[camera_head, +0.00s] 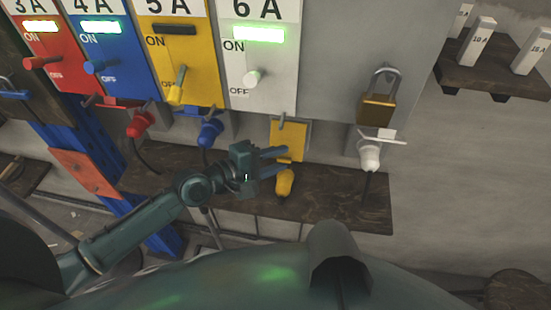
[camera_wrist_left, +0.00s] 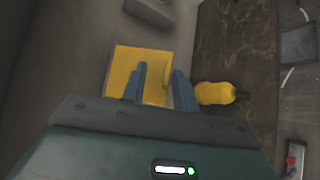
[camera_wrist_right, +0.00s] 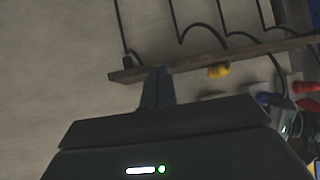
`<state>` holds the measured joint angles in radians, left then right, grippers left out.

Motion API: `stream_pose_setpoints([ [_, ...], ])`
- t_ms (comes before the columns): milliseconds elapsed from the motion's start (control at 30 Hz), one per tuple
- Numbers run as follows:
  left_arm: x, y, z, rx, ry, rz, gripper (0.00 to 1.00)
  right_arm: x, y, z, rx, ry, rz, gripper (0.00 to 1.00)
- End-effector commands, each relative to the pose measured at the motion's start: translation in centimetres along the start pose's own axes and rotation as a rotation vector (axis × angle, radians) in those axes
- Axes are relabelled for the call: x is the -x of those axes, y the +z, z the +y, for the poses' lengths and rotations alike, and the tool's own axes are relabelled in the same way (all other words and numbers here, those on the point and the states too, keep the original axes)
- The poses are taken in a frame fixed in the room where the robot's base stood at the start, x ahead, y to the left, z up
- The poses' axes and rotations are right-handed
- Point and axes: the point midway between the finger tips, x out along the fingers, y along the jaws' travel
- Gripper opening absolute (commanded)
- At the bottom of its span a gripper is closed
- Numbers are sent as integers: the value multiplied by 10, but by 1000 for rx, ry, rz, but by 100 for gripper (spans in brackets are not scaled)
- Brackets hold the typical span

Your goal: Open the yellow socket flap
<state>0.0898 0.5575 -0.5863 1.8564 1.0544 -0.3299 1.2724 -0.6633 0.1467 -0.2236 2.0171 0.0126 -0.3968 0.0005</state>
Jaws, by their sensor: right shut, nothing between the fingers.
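The yellow socket flap (camera_head: 289,138) is a square yellow plate below the 6 A panel. It hangs flat over its socket and looks shut. It also shows in the left wrist view (camera_wrist_left: 124,65). My left gripper (camera_head: 286,160) is open at its lower part. In the left wrist view, the gripper's fingers (camera_wrist_left: 160,70) are apart; one overlaps the flap and the other lies by its right edge. I cannot tell if they touch it. The yellow plug (camera_head: 285,183) is on the shelf just below. My right gripper (camera_wrist_right: 157,70) is shut and empty, away from the flap.
A brown shelf (camera_head: 330,203) runs under the sockets. A brass padlock (camera_head: 379,107) hangs at right.

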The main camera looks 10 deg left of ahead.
Motion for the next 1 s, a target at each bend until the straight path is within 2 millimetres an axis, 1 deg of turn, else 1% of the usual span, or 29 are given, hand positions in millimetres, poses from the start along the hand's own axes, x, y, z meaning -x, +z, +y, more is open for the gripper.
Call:
stream_pose_setpoints([
  [200,2,0,-3,2,-6,0,29,0,-1,0,-1,-1,3,0],
  [267,6,0,-4,2,-7,1,29,0,-1,0,-1,-1,3,0],
  [333,14,-1,-4,1,-7,1,29,-1,-1,0,-1,-1,4,0],
  [467,39,-1,-6,0,-10,1,29,-3,0,-1,0,-2,9,0],
  [600,73,-1,-6,-2,-12,1,29,-5,0,-2,2,-7,20,0],
  [700,93,-1,-6,-1,-11,0,29,-6,1,-4,7,-14,27,0],
  [800,109,0,-4,-3,-10,-2,29,-8,2,-6,15,-22,30,0],
  [1000,126,-1,-3,-1,-5,0,29,-8,-2,-8,18,-29,49,0],
])
